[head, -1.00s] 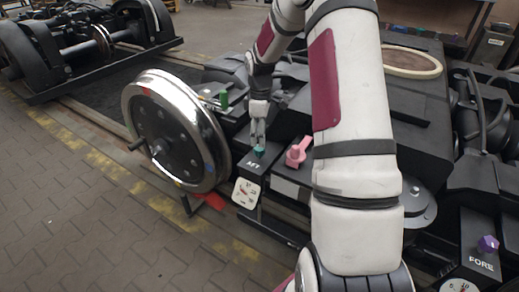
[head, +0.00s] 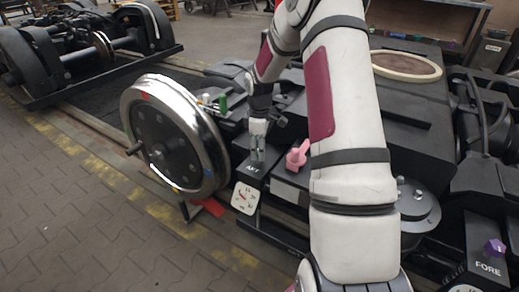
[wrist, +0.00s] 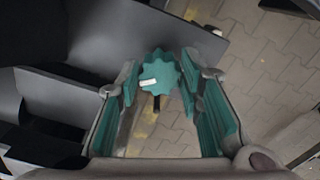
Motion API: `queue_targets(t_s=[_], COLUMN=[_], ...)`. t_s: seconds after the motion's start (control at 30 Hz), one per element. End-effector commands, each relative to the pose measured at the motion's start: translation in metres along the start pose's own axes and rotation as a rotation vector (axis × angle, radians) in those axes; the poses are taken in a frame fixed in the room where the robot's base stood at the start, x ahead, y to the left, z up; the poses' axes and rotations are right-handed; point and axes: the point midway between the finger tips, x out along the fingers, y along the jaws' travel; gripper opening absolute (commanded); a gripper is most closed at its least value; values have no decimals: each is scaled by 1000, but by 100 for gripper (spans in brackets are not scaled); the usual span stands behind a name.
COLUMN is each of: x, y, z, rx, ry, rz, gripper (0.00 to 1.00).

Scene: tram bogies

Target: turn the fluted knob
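The fluted teal knob (wrist: 160,73) shows in the wrist view with a white mark on its left part. It belongs to the black AFT box (head: 251,170) in the head view, where my gripper hides it. My gripper (head: 257,157) points down over that box. In the wrist view my open gripper (wrist: 160,75) has one finger on each side of the knob. The fingers are close to its edges; I cannot tell whether they touch. A white dial (head: 245,198) with a red needle is on the box's front.
A pink lever knob (head: 298,155) stands just right of my gripper. A green piece (head: 223,103) is behind it to the left, near the big shiny wheel (head: 172,137). A purple knob (head: 495,247) sits on the FORE box at the far right.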

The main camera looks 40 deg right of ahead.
Motion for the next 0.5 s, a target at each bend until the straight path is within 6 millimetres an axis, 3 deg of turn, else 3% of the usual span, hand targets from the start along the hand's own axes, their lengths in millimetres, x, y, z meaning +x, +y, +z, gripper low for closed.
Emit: queue_targets(t_s=[0.5], x=[-2], y=[-1], z=[0], rx=[145], ry=[-1], rz=[-1], gripper=[6])
